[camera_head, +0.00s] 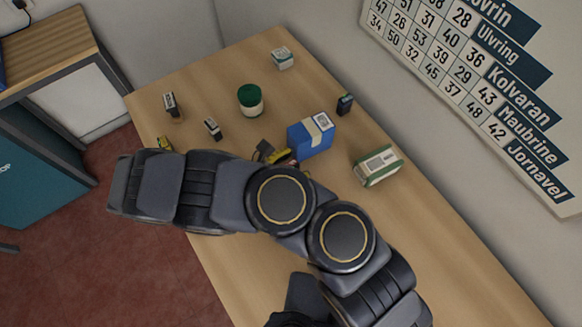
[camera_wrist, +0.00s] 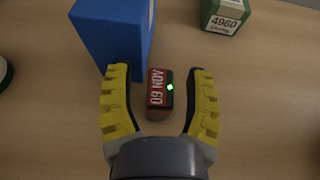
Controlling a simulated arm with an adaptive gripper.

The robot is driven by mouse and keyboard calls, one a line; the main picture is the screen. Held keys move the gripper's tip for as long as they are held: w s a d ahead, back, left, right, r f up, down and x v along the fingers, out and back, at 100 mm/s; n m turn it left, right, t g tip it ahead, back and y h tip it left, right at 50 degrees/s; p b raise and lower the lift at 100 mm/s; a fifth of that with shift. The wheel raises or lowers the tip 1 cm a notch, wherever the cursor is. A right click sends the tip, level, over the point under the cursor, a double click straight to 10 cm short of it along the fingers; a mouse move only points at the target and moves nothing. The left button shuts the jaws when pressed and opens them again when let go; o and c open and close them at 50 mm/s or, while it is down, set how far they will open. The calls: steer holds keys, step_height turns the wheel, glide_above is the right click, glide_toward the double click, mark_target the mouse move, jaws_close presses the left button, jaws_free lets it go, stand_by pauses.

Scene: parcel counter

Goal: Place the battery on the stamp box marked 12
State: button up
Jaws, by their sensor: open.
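A small red and black block (camera_wrist: 158,95) with white lettering that includes 60 and a green light stands on the counter in the wrist view. I cannot tell for sure that it is the battery. My gripper (camera_wrist: 162,82) is open, with one yellow finger on each side of the block and gaps between. In the head view my gripper (camera_head: 272,155) is at the blue box's near left, and my arm mostly hides the block. A green-and-white box (camera_head: 380,166) lies right of it; in the wrist view a green box (camera_wrist: 222,18) reads 4960. No mark 12 is legible.
A blue box (camera_head: 310,137) stands close beside the block; it also shows in the wrist view (camera_wrist: 112,35). A green-lidded jar (camera_head: 250,99), small dark blocks (camera_head: 171,104) (camera_head: 212,128) (camera_head: 345,104) and a small white-green box (camera_head: 282,58) stand around. The counter's (camera_head: 440,235) right part is clear.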

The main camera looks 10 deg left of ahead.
jaws_close()
